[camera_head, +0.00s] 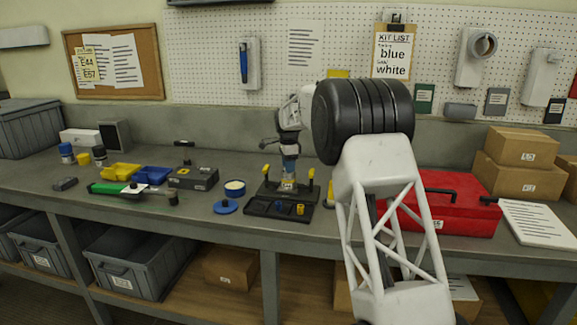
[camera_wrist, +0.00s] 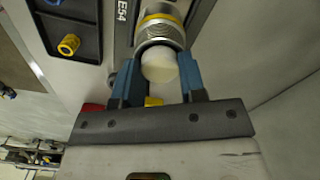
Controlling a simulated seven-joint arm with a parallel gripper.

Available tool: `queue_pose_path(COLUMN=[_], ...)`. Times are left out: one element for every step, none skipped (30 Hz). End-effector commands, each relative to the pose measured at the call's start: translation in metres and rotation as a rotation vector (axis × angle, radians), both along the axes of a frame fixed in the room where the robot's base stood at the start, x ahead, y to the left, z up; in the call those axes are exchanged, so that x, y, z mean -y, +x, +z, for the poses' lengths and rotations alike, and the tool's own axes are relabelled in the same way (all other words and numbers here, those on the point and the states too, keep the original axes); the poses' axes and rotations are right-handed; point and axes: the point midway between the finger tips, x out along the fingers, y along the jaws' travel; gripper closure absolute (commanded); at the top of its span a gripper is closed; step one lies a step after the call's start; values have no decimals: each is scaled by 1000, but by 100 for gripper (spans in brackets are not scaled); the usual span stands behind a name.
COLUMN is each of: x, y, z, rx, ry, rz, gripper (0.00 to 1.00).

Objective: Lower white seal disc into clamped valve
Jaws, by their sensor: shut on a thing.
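In the wrist view, my gripper (camera_wrist: 160,72) has its two blue fingers shut on the white seal disc (camera_wrist: 160,66). The disc is at the mouth of the metal valve (camera_wrist: 162,30), which has a yellow ring; its edge overlaps the valve rim in this view. I cannot tell whether the disc touches the valve or is inside it. In the head view, my gripper (camera_head: 289,152) points down over the valve (camera_head: 287,184), which stands in a dark clamp fixture (camera_head: 268,190) with yellow handles at both sides. The disc cannot be made out there.
A black tray (camera_head: 262,208) with blue and yellow parts lies in front of the fixture. A blue disc (camera_head: 225,207) and a round tin (camera_head: 235,187) are to its left. A red toolbox (camera_head: 460,207) stands close on the right, partly behind my arm.

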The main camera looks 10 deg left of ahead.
Motion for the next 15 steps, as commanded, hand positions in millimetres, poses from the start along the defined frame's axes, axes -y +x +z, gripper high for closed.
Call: queue_pose_path(x=[0,0,0,0,0,0,0,0,0,0,0,0,0,0,0], y=[0,0,0,0,0,0,0,0,0,0,0,0,0,0,0], z=[0,0,0,0,0,0,0,0,0,0,0,0,0,0,0], rx=[0,0,0,0,0,0,0,0,0,0,0,0,0,0,0], ry=[0,0,0,0,0,0,0,0,0,0,0,0,0,0,0], rz=[0,0,0,0,0,0,0,0,0,0,0,0,0,0,0], gripper=[100,100,100,100,100,61,56,51,45,41,36,32,32,32,32])
